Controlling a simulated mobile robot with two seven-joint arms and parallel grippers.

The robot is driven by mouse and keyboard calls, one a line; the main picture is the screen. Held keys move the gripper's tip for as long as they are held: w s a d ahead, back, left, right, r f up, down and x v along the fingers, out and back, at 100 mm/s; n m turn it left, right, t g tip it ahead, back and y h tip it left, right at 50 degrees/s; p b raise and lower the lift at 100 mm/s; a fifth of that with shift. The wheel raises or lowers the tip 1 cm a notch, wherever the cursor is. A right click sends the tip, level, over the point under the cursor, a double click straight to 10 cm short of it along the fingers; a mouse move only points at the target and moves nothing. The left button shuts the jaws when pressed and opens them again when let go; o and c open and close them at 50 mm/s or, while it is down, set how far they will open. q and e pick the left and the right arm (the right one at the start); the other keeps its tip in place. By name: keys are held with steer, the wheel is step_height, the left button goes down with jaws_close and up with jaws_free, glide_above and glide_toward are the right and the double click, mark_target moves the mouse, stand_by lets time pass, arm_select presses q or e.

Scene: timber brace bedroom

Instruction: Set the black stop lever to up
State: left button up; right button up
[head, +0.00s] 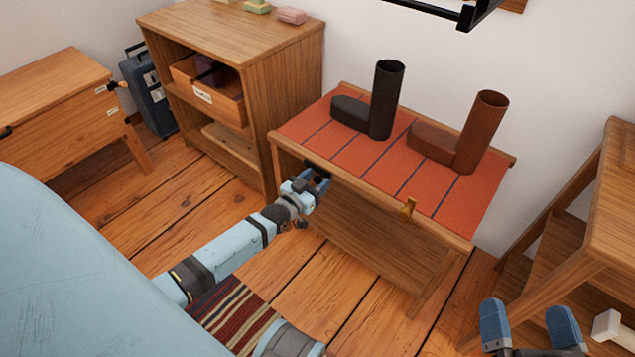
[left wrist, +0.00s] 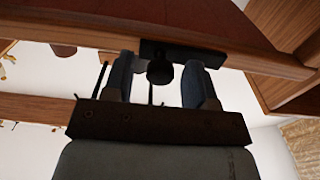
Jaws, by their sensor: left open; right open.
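The black stop lever shows in the left wrist view as a dark knob (left wrist: 160,72) below a flat black plate (left wrist: 210,56) on the bench's wooden edge. My left gripper (head: 313,185) is at the near left part of the bench's front edge in the head view and hides most of the lever there. In the left wrist view its open fingers (left wrist: 158,80) stand on either side of the knob, with visible gaps. I cannot tell whether the lever is up or down. My right gripper (head: 530,328) is open and empty at the lower right, away from the bench.
The bench (head: 455,240) has a red top with a black boot (head: 384,105) and a brown boot (head: 480,135). A brass catch (head: 408,209) sits on its front edge. A shelf unit (head: 295,85) stands left, a wooden stand (head: 600,240) right. Floor in front is partly clear.

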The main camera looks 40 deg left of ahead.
arm_select(q)
steer(key=shift+w, duration=0.4)
